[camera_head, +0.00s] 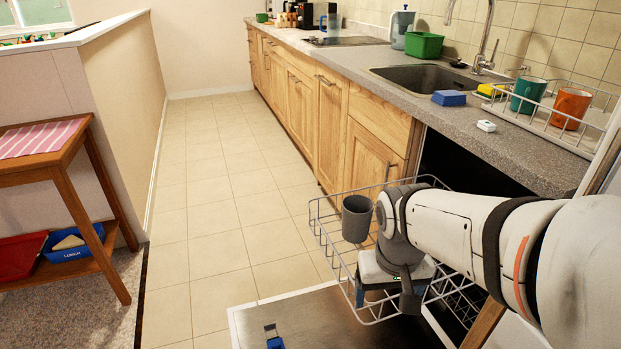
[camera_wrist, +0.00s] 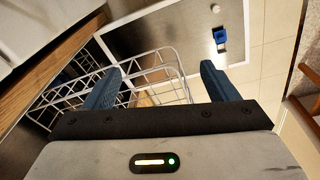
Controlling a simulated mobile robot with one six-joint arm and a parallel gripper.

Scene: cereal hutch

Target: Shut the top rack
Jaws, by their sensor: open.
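The top rack (camera_head: 332,257) is a white wire basket pulled out of the dishwasher under the counter, over the lowered door. A dark grey cup (camera_head: 356,218) stands in it. My gripper (camera_head: 385,291) points down over the rack's near side, and my arm hides part of the rack. In the wrist view, the blue fingers of my gripper (camera_wrist: 158,72) are wide apart, with rack wires (camera_wrist: 152,58) seen between and beyond them. No hold on the rack shows. I cannot tell whether the fingers touch it.
The lowered dishwasher door (camera_head: 310,318) lies flat below, with a blue item (camera_head: 274,341) on it. The counter (camera_head: 500,148) above holds a sink, mugs and a dish rack. A wooden side table (camera_head: 62,165) stands at left. The tiled floor (camera_head: 215,200) between is clear.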

